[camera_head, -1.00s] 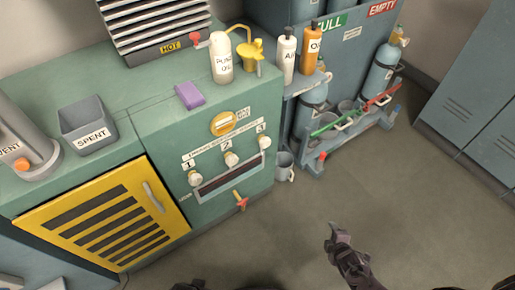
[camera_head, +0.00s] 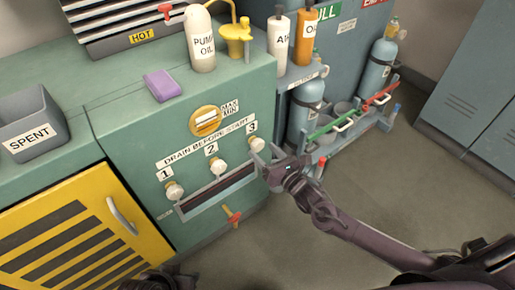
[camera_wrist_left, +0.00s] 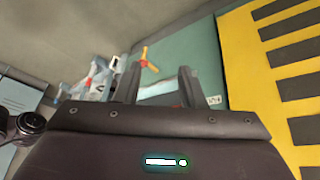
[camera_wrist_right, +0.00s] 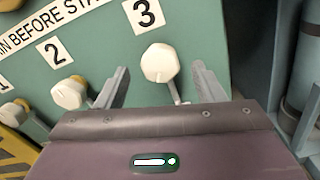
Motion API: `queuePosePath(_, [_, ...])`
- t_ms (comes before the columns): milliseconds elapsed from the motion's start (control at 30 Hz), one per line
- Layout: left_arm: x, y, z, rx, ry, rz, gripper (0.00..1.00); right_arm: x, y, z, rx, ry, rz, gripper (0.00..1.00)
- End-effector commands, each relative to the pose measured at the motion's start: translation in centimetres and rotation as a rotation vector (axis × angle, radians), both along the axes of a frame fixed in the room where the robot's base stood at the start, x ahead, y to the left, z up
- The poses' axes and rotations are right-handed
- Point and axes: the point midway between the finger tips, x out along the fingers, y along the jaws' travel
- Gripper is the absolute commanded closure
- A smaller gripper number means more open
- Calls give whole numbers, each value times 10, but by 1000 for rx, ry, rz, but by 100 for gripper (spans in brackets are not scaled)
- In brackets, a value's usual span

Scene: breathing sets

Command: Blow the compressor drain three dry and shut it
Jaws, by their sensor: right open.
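The white knob of drain three (camera_head: 257,145) is on the green compressor front under the "3" label. In the right wrist view the knob (camera_wrist_right: 160,63) appears ahead, between the fingers of my right gripper (camera_wrist_right: 158,85). That gripper, also in the head view (camera_head: 266,163), is open and close to the knob, without visible grip on it. Knobs two (camera_head: 217,167) and one (camera_head: 174,190) stand to the left. A trough (camera_head: 218,189) runs below them. My left gripper (camera_wrist_left: 160,85) is open and empty in the left wrist view; only its dark body shows at the head view's bottom.
A red-orange valve handle (camera_head: 232,215) sticks out below the trough. The yellow slatted door (camera_head: 75,235) is left. The rack with a gas cylinder (camera_head: 376,68) and green and red bars stands right. Pump oil (camera_head: 202,40) and a purple block (camera_head: 160,86) are on top.

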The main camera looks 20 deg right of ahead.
Motion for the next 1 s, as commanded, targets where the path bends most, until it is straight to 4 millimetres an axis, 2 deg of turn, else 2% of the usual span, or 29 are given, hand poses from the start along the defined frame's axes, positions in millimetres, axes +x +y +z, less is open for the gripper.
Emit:
queuePosePath(33, [0,-2,-2,-7,-9,-4,64,9,3,0,3,-2,-1,38])
queuePosePath(200, [2,-8,-2,-24,-37,-12,64,27,10,-1,2,0,-1,38])
queuePosePath(567, [4,-10,-1,-31,-49,-14,64,33,12,0,1,2,-1,38])
queuePosePath(900, [3,-10,-1,-31,-49,-14,64,33,12,-1,2,2,-1,81])
queuePosePath(1000, [3,-10,-1,-31,-48,-14,64,33,12,-1,3,3,0,82])
